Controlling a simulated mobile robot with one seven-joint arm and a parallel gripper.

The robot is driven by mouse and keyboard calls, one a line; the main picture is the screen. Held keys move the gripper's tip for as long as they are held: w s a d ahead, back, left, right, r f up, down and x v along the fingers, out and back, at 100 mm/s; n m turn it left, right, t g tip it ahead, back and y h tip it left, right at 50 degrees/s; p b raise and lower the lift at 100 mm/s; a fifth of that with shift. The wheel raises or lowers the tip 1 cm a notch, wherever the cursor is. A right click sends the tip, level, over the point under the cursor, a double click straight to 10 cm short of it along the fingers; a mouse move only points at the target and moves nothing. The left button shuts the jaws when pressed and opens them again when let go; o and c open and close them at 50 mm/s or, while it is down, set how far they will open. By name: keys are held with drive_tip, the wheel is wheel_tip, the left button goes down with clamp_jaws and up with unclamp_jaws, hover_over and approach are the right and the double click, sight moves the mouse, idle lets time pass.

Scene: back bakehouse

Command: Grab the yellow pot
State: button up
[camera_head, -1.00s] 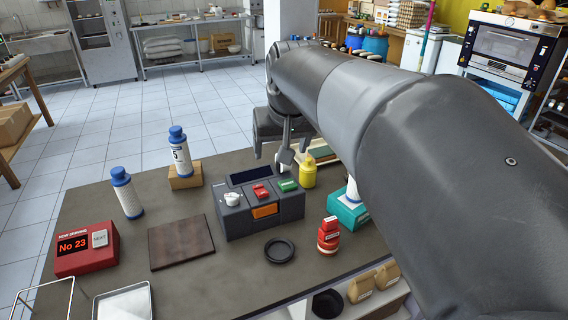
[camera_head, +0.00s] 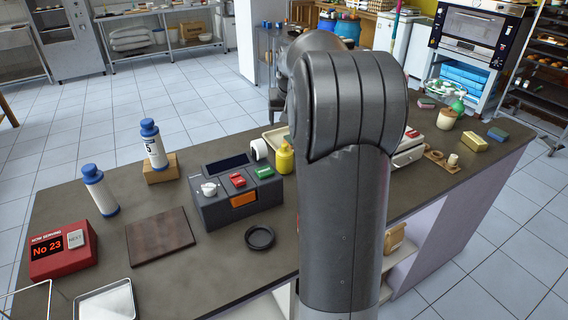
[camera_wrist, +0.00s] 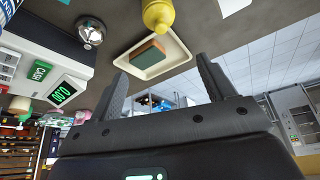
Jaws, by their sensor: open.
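The yellow pot (camera_head: 284,158), small with a narrower neck and cap, stands on the dark counter just right of the grey console. In the wrist view the yellow pot (camera_wrist: 158,14) is cut off by the top edge. My gripper (camera_wrist: 163,88) is open, its two dark fingers apart with nothing between them. The pot lies beyond the fingertips and apart from them. In the head view my arm hides most of the gripper.
The grey console (camera_head: 238,197) with coloured switches stands left of the pot. A pale tray (camera_wrist: 170,62) holds a green and brown sponge (camera_wrist: 148,53) close to the pot. A black ring-shaped dish (camera_head: 260,237) lies in front.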

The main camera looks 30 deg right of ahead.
approach(285, 144)
drive_tip(key=f, duration=0.2)
drive_tip(key=x, duration=0.5)
drive_tip(key=shift+w+d, duration=0.15)
drive_tip(key=shift+d, duration=0.1)
drive_tip(key=x, duration=0.5)
drive_tip(key=shift+w+a, duration=0.15)
drive_tip(key=shift+a, duration=0.05)
drive_tip(key=c, duration=1.5)
drive_tip(key=shift+c, duration=0.6)
drive_tip(key=shift+r, duration=0.1)
